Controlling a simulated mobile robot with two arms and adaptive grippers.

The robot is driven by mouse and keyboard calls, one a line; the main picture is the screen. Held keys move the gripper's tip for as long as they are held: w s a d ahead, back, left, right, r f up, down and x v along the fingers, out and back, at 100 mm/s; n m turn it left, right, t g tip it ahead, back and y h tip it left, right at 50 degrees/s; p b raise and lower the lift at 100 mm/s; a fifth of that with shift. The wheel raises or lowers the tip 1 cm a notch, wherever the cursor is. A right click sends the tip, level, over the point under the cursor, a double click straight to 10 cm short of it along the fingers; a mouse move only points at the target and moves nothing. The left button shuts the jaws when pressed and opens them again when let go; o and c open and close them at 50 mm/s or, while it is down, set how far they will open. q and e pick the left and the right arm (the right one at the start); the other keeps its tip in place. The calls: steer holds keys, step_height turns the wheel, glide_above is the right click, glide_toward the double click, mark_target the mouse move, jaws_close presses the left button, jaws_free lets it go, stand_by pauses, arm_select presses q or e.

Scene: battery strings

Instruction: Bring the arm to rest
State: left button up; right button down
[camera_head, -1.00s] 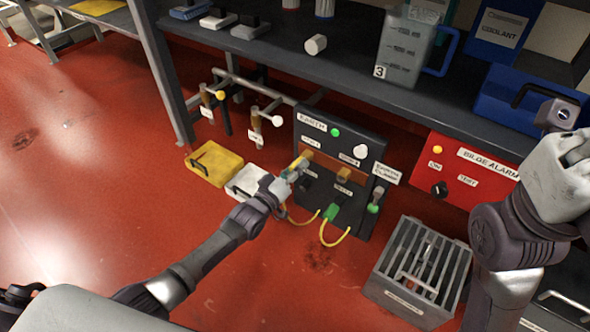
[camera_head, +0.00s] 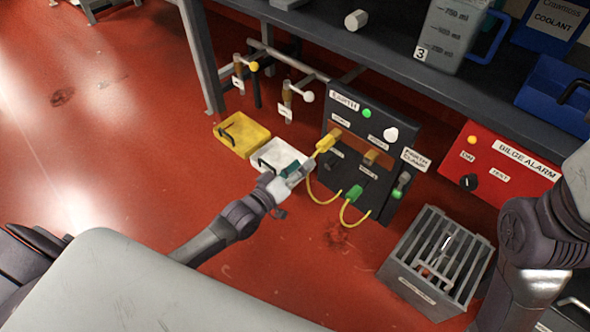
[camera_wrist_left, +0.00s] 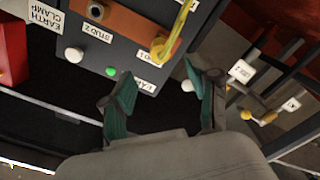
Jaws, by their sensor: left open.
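My left arm comes in from the lower left in the head view. Its gripper (camera_head: 290,172) is just left of the dark EARTH panel (camera_head: 385,135), apart from the yellow plug (camera_head: 325,145) on the panel's left stud. In the left wrist view the green-padded fingers (camera_wrist_left: 163,95) are spread with nothing between them. The panel (camera_wrist_left: 135,72) and a yellow cable (camera_wrist_left: 178,32) lie beyond them.
A white box (camera_head: 278,155) is right beside the left gripper, with a yellow box (camera_head: 242,134) behind. A slatted grey crate (camera_head: 437,262) and red BILGE ALARM box (camera_head: 505,162) stand right. The shelf (camera_head: 385,60) overhangs. Red floor at left is clear.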

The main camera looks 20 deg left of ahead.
arm_select(q)
steer(key=shift+v, duration=1.2)
